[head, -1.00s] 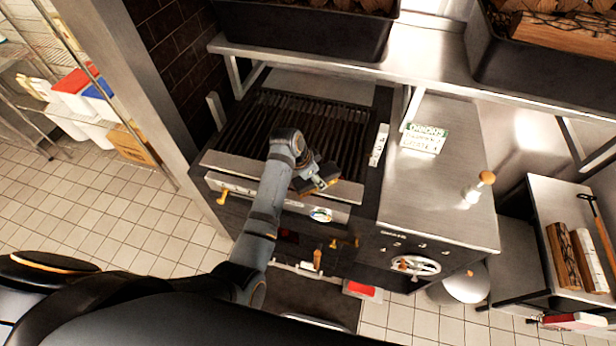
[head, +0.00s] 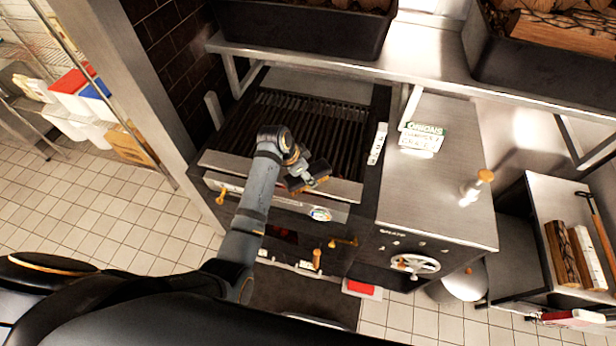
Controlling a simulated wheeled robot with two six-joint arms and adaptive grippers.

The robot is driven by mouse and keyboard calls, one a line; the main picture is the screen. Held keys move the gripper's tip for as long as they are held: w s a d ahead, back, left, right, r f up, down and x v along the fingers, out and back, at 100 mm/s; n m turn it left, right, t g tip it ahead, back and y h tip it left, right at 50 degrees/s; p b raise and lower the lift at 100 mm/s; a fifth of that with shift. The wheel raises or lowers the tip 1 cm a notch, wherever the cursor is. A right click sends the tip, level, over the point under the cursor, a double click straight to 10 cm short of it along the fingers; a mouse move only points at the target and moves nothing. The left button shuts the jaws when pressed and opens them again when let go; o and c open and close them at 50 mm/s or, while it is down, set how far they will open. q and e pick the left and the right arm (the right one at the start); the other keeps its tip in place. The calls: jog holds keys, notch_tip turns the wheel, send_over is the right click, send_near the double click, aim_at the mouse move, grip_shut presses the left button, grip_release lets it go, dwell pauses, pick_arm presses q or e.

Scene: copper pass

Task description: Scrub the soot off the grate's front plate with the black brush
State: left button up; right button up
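The grate (head: 310,125) is a bank of dark parallel bars in a steel range. Its pale metal front plate (head: 232,163) runs along the near edge, with a second steel strip (head: 240,189) below it. My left gripper (head: 306,180) is over the right half of the front plate. It appears shut on the black brush (head: 319,173), a small dark block with a tan part. The brush is at the plate, but I cannot tell whether it touches. The gripper hides part of the plate, and I cannot make out soot. My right gripper is not in view.
A steel shelf (head: 350,65) carrying dark bins (head: 300,32) overhangs the back. Yellow-handled knobs (head: 317,257) stick out below the grate. A side table (head: 545,200) holds logs.

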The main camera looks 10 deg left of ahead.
pick_arm(q)
jog(key=shift+w+a+f, duration=0.1)
jog(key=shift+a, duration=1.7)
jog(key=shift+w+a, duration=0.15)
jog(key=shift+a, duration=1.5)
jog(key=shift+w+a, duration=0.1)
jog(key=shift+a, duration=1.55)
jog(key=shift+a+f, duration=0.1)
jog(key=shift+a, duration=1.7)
jog(key=shift+w+a, duration=0.1)
jog(key=shift+a, duration=1.55)
jog(key=shift+d+r, duration=0.1)
jog(key=shift+r, duration=0.1)
jog(key=shift+w+r, duration=0.1)
jog(key=shift+r, duration=2.85)
